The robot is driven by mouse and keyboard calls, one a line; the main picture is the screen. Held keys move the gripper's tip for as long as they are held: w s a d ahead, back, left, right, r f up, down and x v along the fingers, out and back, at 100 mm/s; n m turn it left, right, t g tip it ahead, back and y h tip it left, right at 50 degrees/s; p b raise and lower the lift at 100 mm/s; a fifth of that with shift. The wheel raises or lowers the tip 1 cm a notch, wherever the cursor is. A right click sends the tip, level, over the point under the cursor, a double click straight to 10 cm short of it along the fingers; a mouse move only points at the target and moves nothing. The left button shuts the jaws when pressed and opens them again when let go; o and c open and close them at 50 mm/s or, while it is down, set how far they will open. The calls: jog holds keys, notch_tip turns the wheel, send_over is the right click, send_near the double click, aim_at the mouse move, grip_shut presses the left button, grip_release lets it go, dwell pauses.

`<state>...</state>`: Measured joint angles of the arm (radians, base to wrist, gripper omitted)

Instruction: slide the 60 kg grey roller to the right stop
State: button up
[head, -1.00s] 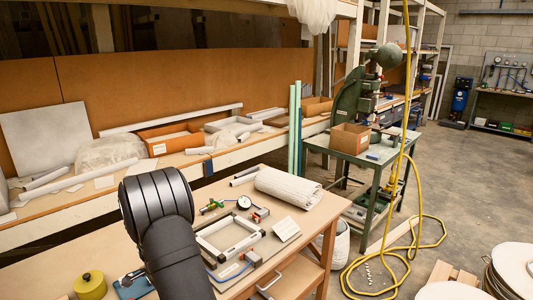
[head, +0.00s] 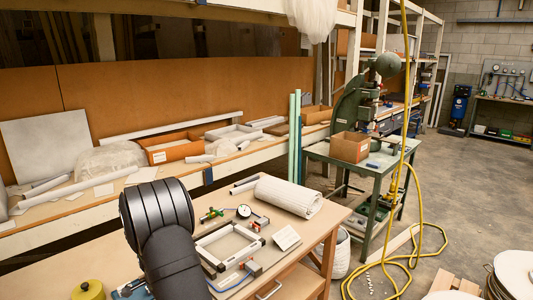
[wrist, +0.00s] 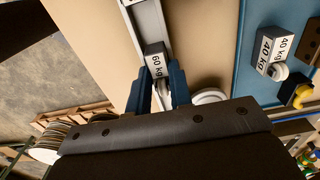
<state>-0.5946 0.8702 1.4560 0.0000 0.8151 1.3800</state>
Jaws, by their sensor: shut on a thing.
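The grey roller (wrist: 155,62), a small block marked "60 kg" with a pale wheel, sits on a long grey rail (wrist: 150,24) in the wrist view. My gripper (wrist: 161,79) has its two blue fingers shut on the roller, one on each side. The rail runs up the picture, away from the gripper. I cannot tell which end of it is the right stop. In the head view my dark arm covers the gripper, and I cannot make out the roller there.
Another block marked "40 kg" (wrist: 270,51) and a yellow knob (wrist: 301,96) stand on a blue board (wrist: 246,75) at the right. The workbench (head: 65,258) also holds a white frame (head: 230,246), a dial gauge (head: 244,211) and a white roll (head: 288,197).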

jog(key=shift+w+d, duration=0.75)
jog(key=shift+d, duration=0.05)
jog(key=shift+w+d, duration=0.1)
jog(key=shift+d, duration=0.05)
jog(key=shift+w+d, duration=0.7)
jog(key=shift+w, duration=0.05)
jog(key=shift+w+d, duration=0.1)
jog(key=shift+w+d, duration=0.7)
jog(key=shift+d, duration=0.05)
